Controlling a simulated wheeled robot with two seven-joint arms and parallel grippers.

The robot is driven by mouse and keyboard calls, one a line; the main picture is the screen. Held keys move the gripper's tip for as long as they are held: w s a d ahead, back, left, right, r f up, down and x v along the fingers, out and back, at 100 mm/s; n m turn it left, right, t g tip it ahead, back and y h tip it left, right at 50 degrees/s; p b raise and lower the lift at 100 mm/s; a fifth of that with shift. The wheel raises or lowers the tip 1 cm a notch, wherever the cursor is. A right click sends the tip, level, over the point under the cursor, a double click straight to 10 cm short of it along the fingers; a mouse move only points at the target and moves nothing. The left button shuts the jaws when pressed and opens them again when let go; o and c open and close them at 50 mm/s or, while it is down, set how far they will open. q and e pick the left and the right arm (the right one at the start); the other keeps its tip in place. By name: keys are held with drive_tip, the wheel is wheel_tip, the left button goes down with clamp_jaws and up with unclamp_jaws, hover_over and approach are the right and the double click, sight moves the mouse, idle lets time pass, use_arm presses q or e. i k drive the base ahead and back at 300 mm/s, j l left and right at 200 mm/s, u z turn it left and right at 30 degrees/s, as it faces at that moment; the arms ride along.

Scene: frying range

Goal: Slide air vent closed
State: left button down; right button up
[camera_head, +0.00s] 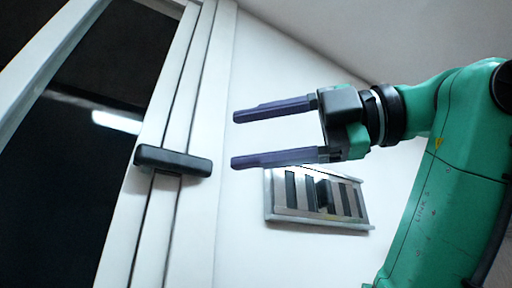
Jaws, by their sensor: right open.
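The air vent (270,207) is a metal frame on the white wall, with dark slots between lighter slats and a small dark knob (322,193) near its middle. Several slots show dark, so it looks at least partly open. My right gripper (233,140) is open and empty, its two purple fingers pointing left. In the picture it is just above the vent, with the lower finger over the vent's upper left; I see no contact. My left gripper is out of view.
A white-framed window or door (115,235) with dark glass fills the left side. Its black handle (172,161) sticks out left of my right fingertips. The white wall (245,255) below and left of the vent is clear.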

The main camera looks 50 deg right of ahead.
sight(326, 190)
drive_tip(key=k+j, duration=0.25)
drive_tip(key=k, duration=0.2)
drive_tip(key=k+j, duration=0.25)
drive_tip(key=k, duration=0.25)
drive_tip(key=k+j, duration=0.25)
drive_tip(key=k, duration=0.2)
